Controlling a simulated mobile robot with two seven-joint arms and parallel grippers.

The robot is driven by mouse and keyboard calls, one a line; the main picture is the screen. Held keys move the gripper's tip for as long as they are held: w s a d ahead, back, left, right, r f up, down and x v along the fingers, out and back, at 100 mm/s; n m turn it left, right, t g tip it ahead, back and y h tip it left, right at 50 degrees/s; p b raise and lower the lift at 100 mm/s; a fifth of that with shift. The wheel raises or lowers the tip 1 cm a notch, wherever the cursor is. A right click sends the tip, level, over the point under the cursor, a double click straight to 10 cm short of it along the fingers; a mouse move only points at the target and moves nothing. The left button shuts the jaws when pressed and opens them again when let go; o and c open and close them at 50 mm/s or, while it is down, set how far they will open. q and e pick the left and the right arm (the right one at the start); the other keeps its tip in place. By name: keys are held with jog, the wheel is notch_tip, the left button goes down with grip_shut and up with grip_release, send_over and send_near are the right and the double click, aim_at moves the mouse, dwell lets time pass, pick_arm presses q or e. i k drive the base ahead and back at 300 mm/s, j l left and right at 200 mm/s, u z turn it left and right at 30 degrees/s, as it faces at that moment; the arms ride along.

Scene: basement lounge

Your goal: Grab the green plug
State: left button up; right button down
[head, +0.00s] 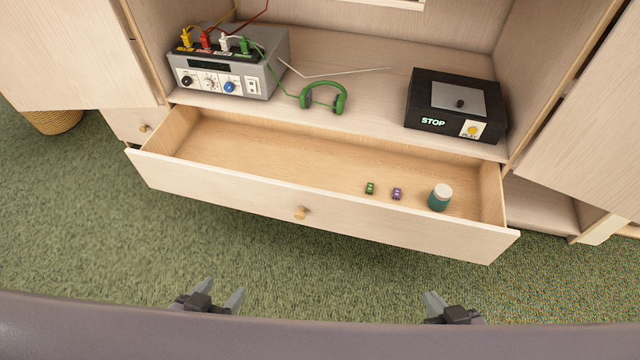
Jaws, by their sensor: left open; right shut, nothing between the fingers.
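The green plug (245,46) sits in the top of the grey audio box (272,77), the rightmost in a row beside a white, a red and a yellow plug. A green cable runs from it to the green headphones (323,98) on the shelf. My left gripper (219,288) is open and empty at the bottom of the view, well in front of the drawer. My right gripper (447,298) is shut and empty at the lower right, also far from the plug.
An open drawer (230,186) juts out below the shelf. It holds a green and a purple small item (397,194) and a teal jar (439,198). A black box (424,101) marked STOP stands on the shelf's right. Cabinet doors flank both sides.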

aim_at(245, 45)
jog(key=z, duration=0.35)
jog(key=j+z, duration=0.15)
jog(key=z, duration=0.15)
jog(key=i+j+z, duration=0.1)
jog(key=z, duration=0.25)
jog(key=j+z, duration=0.55)
jog(key=j, duration=0.15)
jog(key=j+z, duration=0.1)
jog(key=j, duration=0.3)
jog(key=k+j, duration=0.1)
jog(key=j, duration=0.25)
jog(key=z, duration=0.05)
